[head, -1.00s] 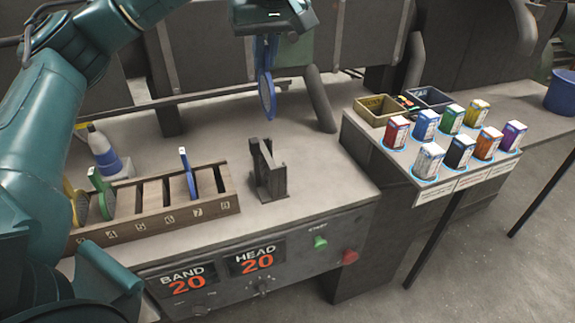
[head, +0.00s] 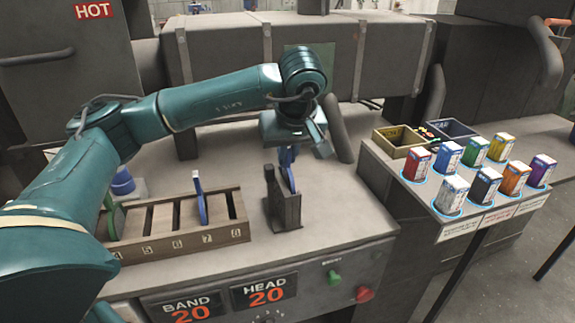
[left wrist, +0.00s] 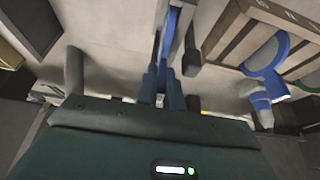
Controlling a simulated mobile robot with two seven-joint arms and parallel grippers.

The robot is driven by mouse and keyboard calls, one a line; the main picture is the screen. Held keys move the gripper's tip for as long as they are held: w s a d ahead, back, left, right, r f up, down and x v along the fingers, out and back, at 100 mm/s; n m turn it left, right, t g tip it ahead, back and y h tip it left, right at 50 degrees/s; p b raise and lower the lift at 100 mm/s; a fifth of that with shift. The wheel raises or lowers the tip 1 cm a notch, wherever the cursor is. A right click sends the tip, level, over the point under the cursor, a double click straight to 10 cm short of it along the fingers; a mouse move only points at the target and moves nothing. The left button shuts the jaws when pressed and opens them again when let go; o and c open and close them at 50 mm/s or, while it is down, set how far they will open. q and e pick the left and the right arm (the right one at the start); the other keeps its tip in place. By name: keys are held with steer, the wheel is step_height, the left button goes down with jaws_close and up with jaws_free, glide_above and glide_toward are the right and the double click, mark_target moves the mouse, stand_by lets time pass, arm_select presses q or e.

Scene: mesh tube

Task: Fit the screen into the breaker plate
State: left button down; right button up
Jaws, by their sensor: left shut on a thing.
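My left gripper (head: 288,148) is shut on a blue-rimmed screen (head: 290,172) and points down over the bench. The screen is upright and its lower part is at the slot of the dark breaker plate stand (head: 286,212). How deep it sits is hidden. In the left wrist view the fingers (left wrist: 163,88) grip the blue screen (left wrist: 174,40), seen nearly edge-on, with the dark stand (left wrist: 191,55) right beside it. My right gripper is not in view.
A wooden numbered rack (head: 185,238) left of the stand holds another blue screen (head: 199,196) and a green one (head: 115,216). Small coloured boxes and two bins (head: 397,141) stand on the right side table.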

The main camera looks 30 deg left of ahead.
mark_target(288, 163)
arm_select(q)
steer(key=shift+f, duration=1.55)
steer(key=c, duration=1.8)
jaws_free()
steer(key=shift+r, duration=0.1)
